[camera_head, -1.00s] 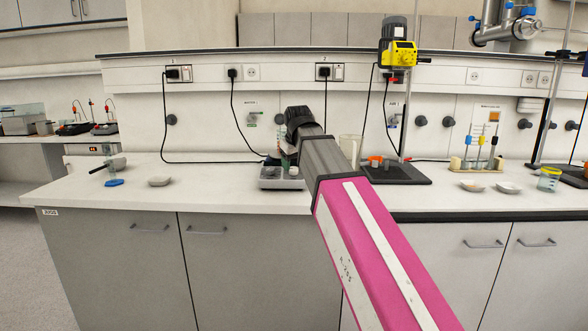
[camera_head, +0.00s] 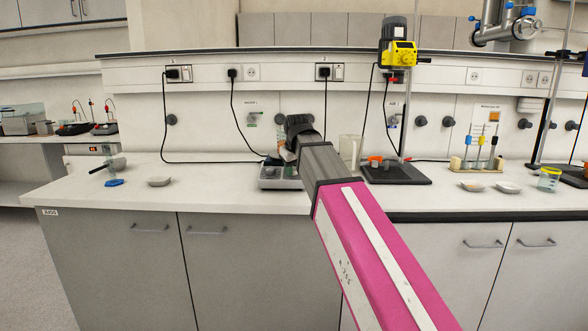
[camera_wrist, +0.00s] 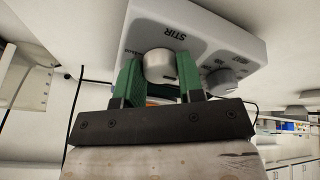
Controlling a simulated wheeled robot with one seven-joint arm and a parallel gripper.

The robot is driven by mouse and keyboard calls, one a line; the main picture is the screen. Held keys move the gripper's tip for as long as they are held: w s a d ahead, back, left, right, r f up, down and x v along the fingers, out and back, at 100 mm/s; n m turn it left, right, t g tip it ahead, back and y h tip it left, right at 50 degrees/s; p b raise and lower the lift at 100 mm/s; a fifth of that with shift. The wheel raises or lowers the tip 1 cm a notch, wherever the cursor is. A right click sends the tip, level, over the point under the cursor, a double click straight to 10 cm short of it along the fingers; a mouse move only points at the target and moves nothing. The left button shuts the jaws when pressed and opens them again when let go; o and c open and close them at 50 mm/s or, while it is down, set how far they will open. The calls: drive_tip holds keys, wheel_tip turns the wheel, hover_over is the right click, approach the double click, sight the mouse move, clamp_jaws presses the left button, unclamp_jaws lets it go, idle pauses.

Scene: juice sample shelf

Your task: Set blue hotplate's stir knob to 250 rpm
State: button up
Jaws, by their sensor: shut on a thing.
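The hotplate (camera_head: 280,183) stands on the bench, partly hidden behind my arm in the head view. In the wrist view its light grey front panel (camera_wrist: 215,40) shows the label STIR beside a round silver knob, the stir knob (camera_wrist: 158,64). My gripper (camera_wrist: 160,75) has its two green fingers on either side of the stir knob, shut on it. A second knob (camera_wrist: 222,82) sits to the right, outside the fingers. The rpm markings are too small and partly hidden to read. In the head view my arm covers the fingertips.
A beaker (camera_head: 350,150) and a stand with a dark base (camera_head: 405,176) are right of the hotplate. A shallow dish (camera_head: 159,181) and a blue item (camera_head: 114,183) lie to the left. The bench front near the hotplate is clear.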

drive_tip(key=shift+m+h, duration=0.3)
drive_tip(key=shift+m, duration=2.6)
drive_tip(key=o, duration=0.9)
drive_tip(key=v, duration=1)
drive_tip(key=shift+s+a+r, duration=0.1)
drive_tip(key=shift+s+r, duration=0.15)
drive_tip(key=shift+r, duration=0.05)
